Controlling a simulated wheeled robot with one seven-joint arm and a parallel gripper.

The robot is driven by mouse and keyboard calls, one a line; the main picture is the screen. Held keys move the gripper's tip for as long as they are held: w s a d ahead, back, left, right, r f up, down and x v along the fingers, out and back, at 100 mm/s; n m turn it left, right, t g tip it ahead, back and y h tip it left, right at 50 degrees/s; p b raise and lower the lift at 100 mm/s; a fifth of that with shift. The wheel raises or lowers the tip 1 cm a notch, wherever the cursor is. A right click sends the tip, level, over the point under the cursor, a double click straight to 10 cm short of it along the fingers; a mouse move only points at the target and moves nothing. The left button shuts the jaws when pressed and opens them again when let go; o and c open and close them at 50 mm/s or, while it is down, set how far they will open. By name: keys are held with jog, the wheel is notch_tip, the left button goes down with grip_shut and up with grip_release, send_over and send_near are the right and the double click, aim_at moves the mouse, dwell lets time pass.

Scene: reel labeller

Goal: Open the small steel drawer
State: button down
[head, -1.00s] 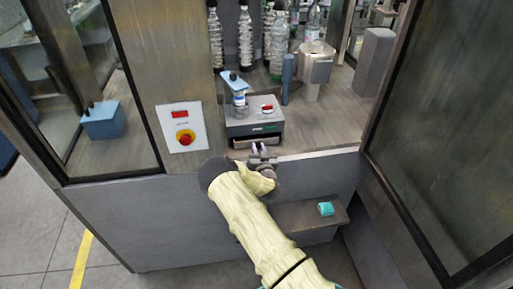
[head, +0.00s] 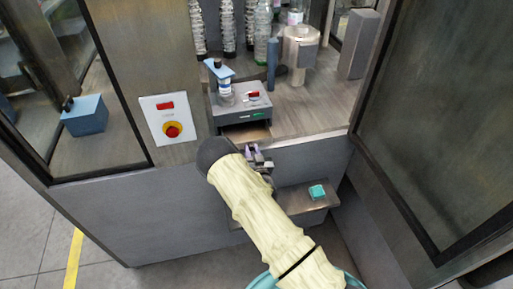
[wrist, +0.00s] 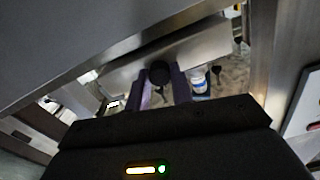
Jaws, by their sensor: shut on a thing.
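The small steel drawer shows in the wrist view as a long steel front (wrist: 205,42) with a round black knob (wrist: 159,73). My gripper (wrist: 160,88) has its two purple fingers on either side of the knob, shut on it. In the head view my gripper (head: 258,153) is just in front of the drawer (head: 247,131), under the grey device (head: 242,105). A brownish drawer interior shows there, so the drawer stands at least partly open. My fingers and wrist hide part of its front.
A red emergency button (head: 172,130) is on the left panel. A dark glass door (head: 440,110) stands at right.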

jog(key=c, duration=1.2)
grip_release()
jog(key=s+d+b, duration=0.2)
jog(key=s+b, duration=0.5)
jog(key=s, duration=1)
jog(key=shift+d+b, duration=0.35)
jog(key=shift+d, duration=0.05)
jog(key=shift+w+f, duration=0.1)
